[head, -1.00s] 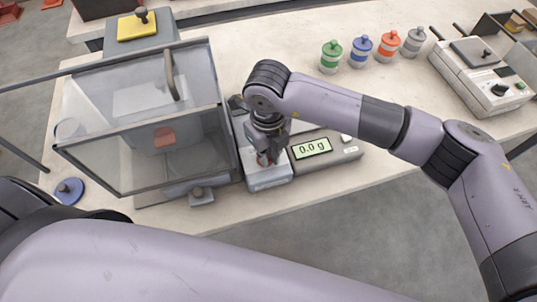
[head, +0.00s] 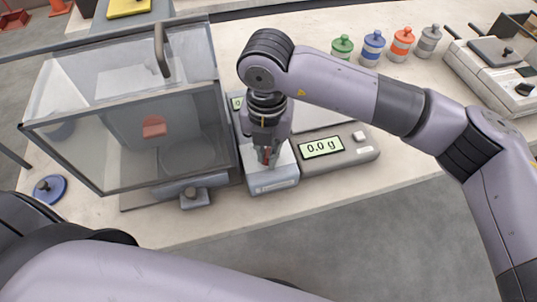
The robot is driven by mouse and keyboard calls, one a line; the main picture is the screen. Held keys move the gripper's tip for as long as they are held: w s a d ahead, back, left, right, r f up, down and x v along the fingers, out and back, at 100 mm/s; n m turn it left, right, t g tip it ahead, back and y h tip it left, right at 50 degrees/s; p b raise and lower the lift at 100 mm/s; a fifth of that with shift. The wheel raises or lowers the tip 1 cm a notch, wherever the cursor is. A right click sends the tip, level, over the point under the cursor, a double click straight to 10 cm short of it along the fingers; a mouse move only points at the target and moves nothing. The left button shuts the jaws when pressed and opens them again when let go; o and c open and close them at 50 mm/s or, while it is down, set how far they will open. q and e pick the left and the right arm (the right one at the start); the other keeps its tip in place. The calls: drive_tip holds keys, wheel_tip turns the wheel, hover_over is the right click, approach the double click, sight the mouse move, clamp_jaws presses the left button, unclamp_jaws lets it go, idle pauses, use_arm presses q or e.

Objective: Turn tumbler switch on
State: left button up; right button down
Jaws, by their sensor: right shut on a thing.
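A small light-grey box (head: 274,181) stands on the bench between a clear-walled enclosure and a scale. My right gripper (head: 266,160) points down onto the top of this box. My left gripper is out of view; only my left arm crosses the bottom of the picture.
The clear enclosure (head: 130,110) stands close to the left of the gripper. The scale (head: 352,158), reading 0.0 g, sits to the right. Several coloured-lid jars (head: 401,43) stand farther back. A blue lid (head: 49,188) lies at the left bench edge.

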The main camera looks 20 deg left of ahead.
sight(266, 155)
drive_tip(key=shift+a+m+b, duration=0.1)
drive_tip(key=shift+m+b, duration=0.2)
drive_tip(key=shift+m, duration=0.2)
drive_tip(key=c, duration=1.7)
unclamp_jaws()
wheel_tip(266, 155, up, 12)
drive_tip(key=shift+r, duration=0.1)
